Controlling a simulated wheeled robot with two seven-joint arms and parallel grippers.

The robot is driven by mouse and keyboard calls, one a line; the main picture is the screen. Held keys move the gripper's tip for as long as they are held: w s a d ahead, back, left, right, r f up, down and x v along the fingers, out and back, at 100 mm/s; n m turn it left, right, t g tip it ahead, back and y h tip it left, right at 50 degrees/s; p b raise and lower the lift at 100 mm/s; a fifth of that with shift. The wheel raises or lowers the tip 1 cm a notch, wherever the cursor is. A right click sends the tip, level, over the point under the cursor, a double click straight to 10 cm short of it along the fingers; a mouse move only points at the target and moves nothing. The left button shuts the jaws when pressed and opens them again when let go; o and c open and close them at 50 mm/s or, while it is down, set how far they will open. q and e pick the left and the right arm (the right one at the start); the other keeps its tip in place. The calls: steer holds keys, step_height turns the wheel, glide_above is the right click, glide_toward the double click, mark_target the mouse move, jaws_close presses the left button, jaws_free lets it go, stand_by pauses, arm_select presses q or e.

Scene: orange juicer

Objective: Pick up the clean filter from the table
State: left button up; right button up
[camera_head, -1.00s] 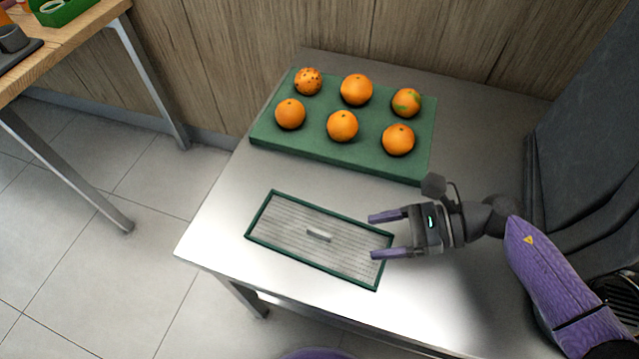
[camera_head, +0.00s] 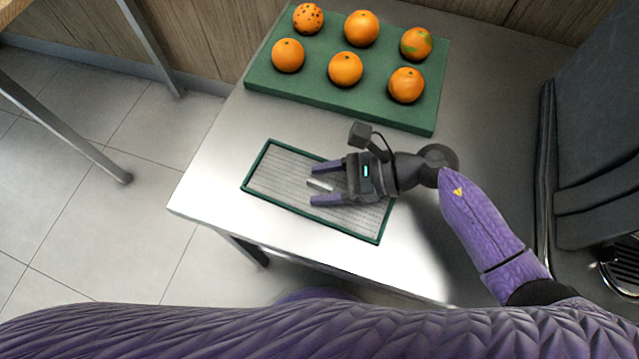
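The clean filter (camera_head: 268,172) is a flat grey mesh panel with a dark green frame and a small light handle (camera_head: 319,185) at its middle. It lies on the metal table (camera_head: 215,170) near its front edge. My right gripper (camera_head: 318,184) is over the filter, with its purple fingers open on either side of the handle. I cannot tell whether the fingers touch the handle. The gripper hides part of the filter's right half. My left gripper is not in view; a purple part of my body fills the bottom of the picture.
A green tray (camera_head: 300,92) with several oranges (camera_head: 346,69) stands at the back of the table. A dark grey machine (camera_head: 595,150) stands at the right. Another table's legs (camera_head: 150,50) show at the upper left. The table left of the filter is clear.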

jaws_close()
